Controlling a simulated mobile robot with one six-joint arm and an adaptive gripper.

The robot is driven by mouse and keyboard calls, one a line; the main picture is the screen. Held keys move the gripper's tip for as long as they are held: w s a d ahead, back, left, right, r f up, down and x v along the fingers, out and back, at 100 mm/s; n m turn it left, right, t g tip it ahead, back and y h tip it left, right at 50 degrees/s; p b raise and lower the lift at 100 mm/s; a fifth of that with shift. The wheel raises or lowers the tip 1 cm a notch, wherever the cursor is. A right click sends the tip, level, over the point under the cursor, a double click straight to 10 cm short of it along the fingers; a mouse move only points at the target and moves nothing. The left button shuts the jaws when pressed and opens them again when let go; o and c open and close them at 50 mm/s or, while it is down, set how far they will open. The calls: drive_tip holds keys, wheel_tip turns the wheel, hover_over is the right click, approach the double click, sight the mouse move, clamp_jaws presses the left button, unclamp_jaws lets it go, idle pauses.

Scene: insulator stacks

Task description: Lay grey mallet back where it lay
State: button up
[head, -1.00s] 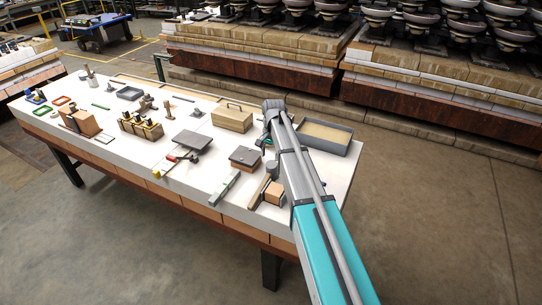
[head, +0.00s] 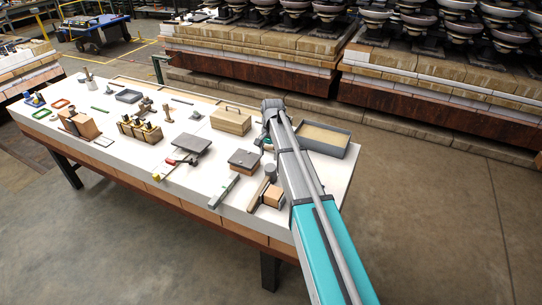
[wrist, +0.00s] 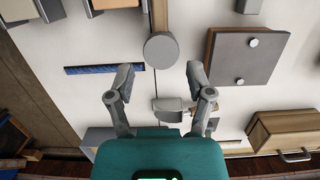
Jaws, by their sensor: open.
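The grey mallet lies on the white table top, with its round grey head (wrist: 161,50) and wooden handle (wrist: 158,14) in the wrist view. In the head view its head (head: 270,171) shows just below my gripper, and its handle (head: 259,193) runs toward the table's near edge. My gripper (wrist: 160,74) is open and empty. Its two fingers are apart on either side of the line of the mallet, with the head just beyond the fingertips in the wrist view. The fingers are mostly hidden by my arm in the head view.
A wooden block (head: 274,197) stands close right of the handle. A dark-plated box (head: 244,158) and a light bar (head: 224,190) lie to the left. A wooden toolbox (head: 232,119) and grey tray (head: 327,136) are farther back. A blue strip (wrist: 97,69) lies beside the mallet head.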

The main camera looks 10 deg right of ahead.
drive_tip(key=s+d+n+t+h, duration=0.1)
drive_tip(key=s+n, duration=0.6)
drive_tip(key=s, duration=2)
drive_tip(key=shift+d+f+t, duration=0.15)
drive_tip(key=shift+d+t, duration=0.15)
drive_tip(key=shift+d, duration=0.15)
